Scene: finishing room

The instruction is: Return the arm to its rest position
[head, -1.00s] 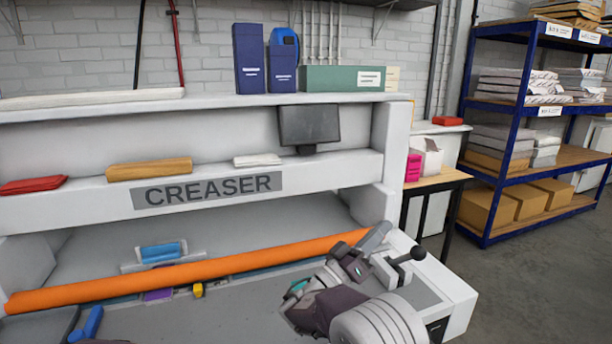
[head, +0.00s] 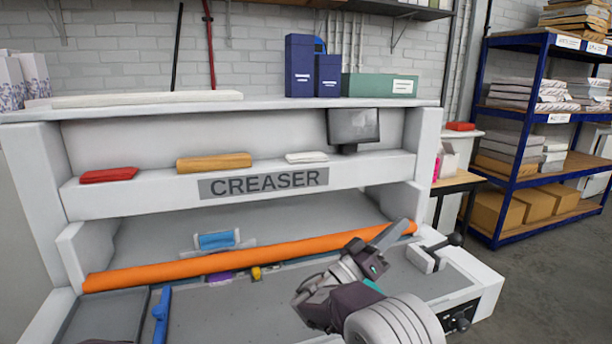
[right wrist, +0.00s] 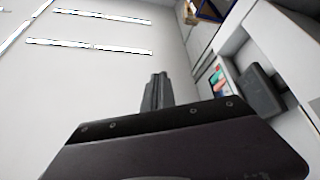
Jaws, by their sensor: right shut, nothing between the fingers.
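My right gripper (head: 392,236) is shut and empty in the head view. It is raised over the right part of the creaser (head: 350,190), in front of the right end of the orange bar (head: 250,259). A black-knobbed lever (head: 428,258) stands just to its right, apart from it as far as I can tell. In the right wrist view the closed fingers of the right gripper (right wrist: 156,92) point up the picture with nothing between them. My left gripper is not in view.
A blue-handled tool (head: 161,316) lies beside a grey tray (head: 102,316) at front left. A monitor (head: 353,125) and blue binders (head: 300,66) stand farther back. Blue shelving (head: 484,150) is at right, with open floor before it.

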